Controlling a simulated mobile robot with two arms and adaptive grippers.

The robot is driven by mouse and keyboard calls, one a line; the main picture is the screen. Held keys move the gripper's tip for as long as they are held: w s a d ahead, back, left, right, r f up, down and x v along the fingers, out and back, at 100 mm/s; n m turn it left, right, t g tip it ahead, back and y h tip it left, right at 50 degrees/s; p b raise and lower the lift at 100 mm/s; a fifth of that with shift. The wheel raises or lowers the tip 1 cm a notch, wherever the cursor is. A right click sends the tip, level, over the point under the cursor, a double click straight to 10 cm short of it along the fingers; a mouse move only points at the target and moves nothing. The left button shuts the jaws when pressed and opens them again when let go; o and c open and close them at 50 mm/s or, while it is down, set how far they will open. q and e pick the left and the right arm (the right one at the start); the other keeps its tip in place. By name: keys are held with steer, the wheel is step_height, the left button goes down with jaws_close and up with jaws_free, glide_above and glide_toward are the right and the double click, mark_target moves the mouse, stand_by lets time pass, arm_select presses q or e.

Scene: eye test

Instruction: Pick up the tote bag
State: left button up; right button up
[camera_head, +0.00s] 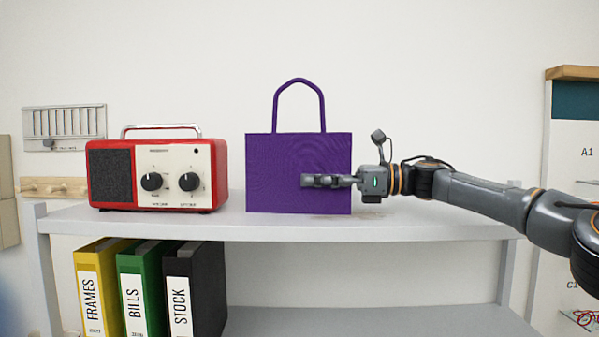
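A purple tote bag (285,165) stands upright on the top shelf, with one looped handle (299,82) rising above it. My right gripper (308,181) comes in from the right and is in front of the bag's right half, below the handle. Its fingers point left and are seen from the side, so I cannot tell whether they are open or shut, or whether they touch the bag. The handle is clear of the gripper. My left gripper is not in view.
A red radio (158,175) with a raised handle stands left of the bag on the grey shelf (420,226). Yellow (90,262), green (135,262) and black (205,285) binders stand on the level below. The top shelf right of the bag is bare beneath my arm.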

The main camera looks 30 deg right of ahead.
steer(key=c, duration=0.4)
steer(key=shift+w, duration=0.1)
steer(key=shift+r+b, duration=0.45)
steer(key=shift+b, duration=0.15)
steer(key=s+a+r+b, duration=0.1)
steer(key=s+r+b, duration=0.1)
steer(key=s+r, duration=0.2)
steer(key=s+r+b, duration=0.3)
steer(key=s+r, duration=0.1)
steer(key=s, duration=0.1)
steer(key=s+a+r+b, duration=0.1)
steer(key=s+r+b, duration=0.1)
steer(key=s+r, duration=0.2)
steer(key=shift+s+a+r+b, duration=0.1)
steer(key=shift+s+a+b, duration=0.25)
steer(key=shift+s, duration=0.1)
